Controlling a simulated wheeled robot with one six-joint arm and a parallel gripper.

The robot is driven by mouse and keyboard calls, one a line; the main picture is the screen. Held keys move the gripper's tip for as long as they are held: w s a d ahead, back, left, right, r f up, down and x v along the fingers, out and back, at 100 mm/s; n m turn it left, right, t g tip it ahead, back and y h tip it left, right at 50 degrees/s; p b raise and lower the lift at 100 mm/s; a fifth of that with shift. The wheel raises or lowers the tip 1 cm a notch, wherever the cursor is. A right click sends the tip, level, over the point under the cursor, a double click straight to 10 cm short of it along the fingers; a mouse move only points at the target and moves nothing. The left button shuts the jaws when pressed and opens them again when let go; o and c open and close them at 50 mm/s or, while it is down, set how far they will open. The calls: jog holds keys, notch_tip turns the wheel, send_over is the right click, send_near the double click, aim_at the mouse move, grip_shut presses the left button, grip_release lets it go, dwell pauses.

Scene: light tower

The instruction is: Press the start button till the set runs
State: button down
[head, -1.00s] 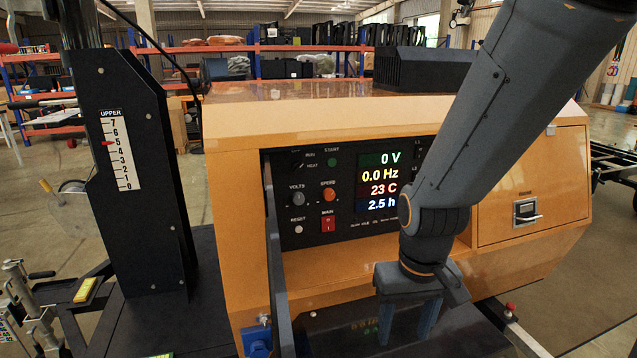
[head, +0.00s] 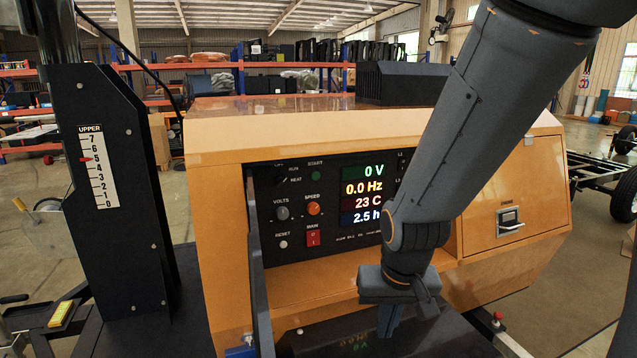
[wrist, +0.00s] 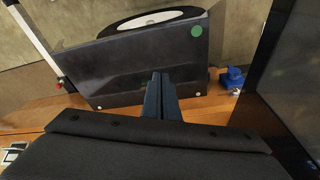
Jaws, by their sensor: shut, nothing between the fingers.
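The green start button (head: 316,176) sits at the top of the black control panel (head: 270,240) in the head view, under the word START. The display (head: 368,196) reads 0 V, 0.0 Hz, 23 C and 2.5 h. The orange speed knob (head: 313,208), grey volts knob (head: 283,213), white reset button (head: 283,244) and red main switch (head: 313,238) are below it. My gripper (head: 388,320) hangs below and right of the panel, pointing down, apart from the button. In the wrist view its fingers (wrist: 161,95) are together and empty.
The orange generator housing (head: 225,210) surrounds the recessed panel. An open dark door (head: 262,270) stands at the panel's left edge. A black mast post with a scale (head: 98,170) is at left. A blue connector (wrist: 232,78) shows in the wrist view.

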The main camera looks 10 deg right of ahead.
aim_at(316, 176)
jog(key=w+r+m+t+b, duration=0.2)
jog(key=w+m+t, duration=0.2)
jog(key=w, duration=0.4)
jog(key=w+r+m+t+b, duration=0.2)
jog(key=w+m+t+b, duration=0.15)
jog(key=w, duration=0.55)
jog(key=w+a+r+m+t+y+b, duration=0.1)
jog(key=w+a+r+m+t+y, duration=0.1)
jog(key=r, duration=0.4)
jog(key=w+a+r+m+t+y+b, duration=0.2)
jog(key=w+r+m+t, duration=0.2)
jog(key=r+t, duration=0.1)
jog(key=shift+w+r+t, duration=0.3)
jog(key=shift+r+t, duration=0.05)
jog(key=shift+r, duration=0.1)
jog(key=shift+a+m, duration=0.1)
jog(key=shift+m, duration=0.15)
jog(key=p+x, duration=0.1)
jog(key=x, duration=1.2)
jog(key=shift+w, duration=0.5)
jog(key=shift+w+a, duration=0.1)
